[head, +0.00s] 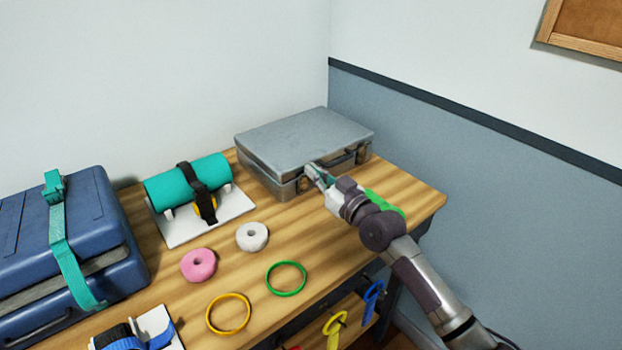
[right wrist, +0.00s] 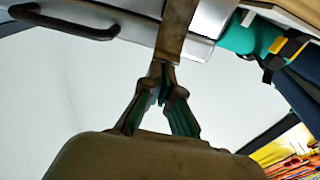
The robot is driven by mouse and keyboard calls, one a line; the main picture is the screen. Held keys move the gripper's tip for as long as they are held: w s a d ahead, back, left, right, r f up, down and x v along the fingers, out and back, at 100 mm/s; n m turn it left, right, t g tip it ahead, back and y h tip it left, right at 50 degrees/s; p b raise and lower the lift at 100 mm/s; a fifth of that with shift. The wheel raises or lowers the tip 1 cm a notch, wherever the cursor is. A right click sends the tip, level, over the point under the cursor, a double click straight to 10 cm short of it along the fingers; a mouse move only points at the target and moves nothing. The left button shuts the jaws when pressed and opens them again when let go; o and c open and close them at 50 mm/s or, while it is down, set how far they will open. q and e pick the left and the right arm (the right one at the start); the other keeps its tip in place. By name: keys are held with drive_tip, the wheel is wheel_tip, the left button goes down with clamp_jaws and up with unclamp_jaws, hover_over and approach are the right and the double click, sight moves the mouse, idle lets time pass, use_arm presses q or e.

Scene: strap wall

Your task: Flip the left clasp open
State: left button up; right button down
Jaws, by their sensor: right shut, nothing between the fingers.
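A grey metal case (head: 305,140) lies closed at the back right of the table. Its left clasp (head: 303,185) is on the front face, partly covered by my right gripper. My right gripper (head: 312,170) is shut and empty, its fingertips at the clasp near the lid edge. In the right wrist view, a brownish metal strip, seemingly the clasp (right wrist: 177,30), runs from the case to the green-padded fingertips (right wrist: 160,80). I cannot tell whether they touch or how far the clasp is raised. My left gripper is not in view.
The case handle (right wrist: 65,20) is beside the clasp. A white ring (head: 252,236), pink ring (head: 198,265) and green hoop (head: 286,279) lie in front. A blue case (head: 85,220) is far left.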

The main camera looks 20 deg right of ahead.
drive_tip(key=shift+s+d+f, duration=0.1)
drive_tip(key=shift+s+f, duration=0.1)
drive_tip(key=shift+s, duration=0.2)
wheel_tip(320, 180, up, 4)
drive_tip(key=p, duration=0.4)
drive_tip(key=b+v, duration=0.1)
drive_tip(key=v, duration=0.8)
drive_tip(key=shift+f, duration=0.4)
drive_tip(key=shift+b, duration=0.3)
